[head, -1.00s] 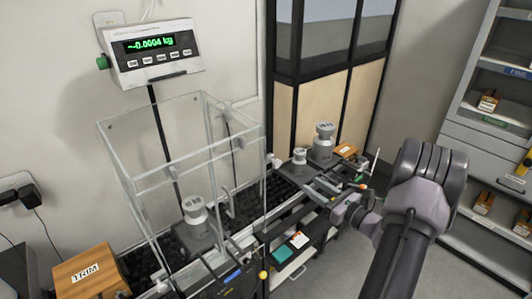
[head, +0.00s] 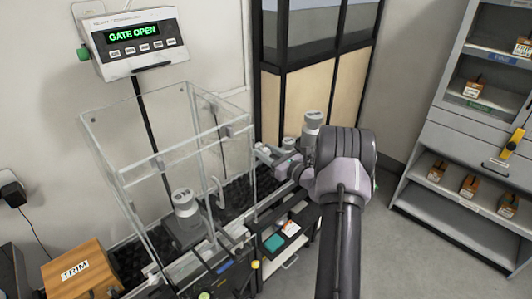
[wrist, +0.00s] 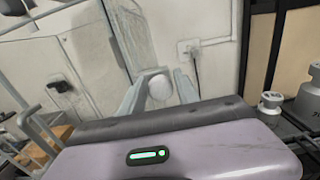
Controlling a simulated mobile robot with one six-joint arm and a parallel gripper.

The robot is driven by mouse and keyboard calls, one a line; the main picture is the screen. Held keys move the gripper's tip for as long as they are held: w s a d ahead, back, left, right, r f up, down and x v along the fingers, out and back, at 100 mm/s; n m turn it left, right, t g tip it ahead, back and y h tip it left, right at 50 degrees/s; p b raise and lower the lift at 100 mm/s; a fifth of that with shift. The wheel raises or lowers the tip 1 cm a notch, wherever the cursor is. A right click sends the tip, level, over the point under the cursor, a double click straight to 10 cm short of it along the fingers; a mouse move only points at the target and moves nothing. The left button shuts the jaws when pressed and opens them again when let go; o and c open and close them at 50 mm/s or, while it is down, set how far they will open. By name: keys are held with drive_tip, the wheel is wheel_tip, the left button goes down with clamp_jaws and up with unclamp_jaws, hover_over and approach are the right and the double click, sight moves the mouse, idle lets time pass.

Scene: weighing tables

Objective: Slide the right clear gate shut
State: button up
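The clear weighing box (head: 125,181) stands on the left bench in the head view. Its right clear gate (head: 222,112) is hard to separate from the other panes, so its exact position cannot be told. The readout (head: 134,37) shows GATE OPEN. A grey weight (head: 184,204) stands inside the box. My gripper (head: 270,156) is just right of the box, partly hidden by my wrist. In the wrist view, my gripper's two fingers (wrist: 163,85) stand apart on either side of a white round knob (wrist: 160,88). Firm contact cannot be made out.
A TRIM box (head: 75,268) stands at the front left. Grey weights (head: 312,122) stand right of the box, close to my wrist. A lower shelf holds a green item (head: 273,242). A shelving unit (head: 470,130) is at the right; the floor before it is clear.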

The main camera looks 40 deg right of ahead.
drive_tip(key=shift+c, duration=0.5)
clamp_jaws()
idle(0.8)
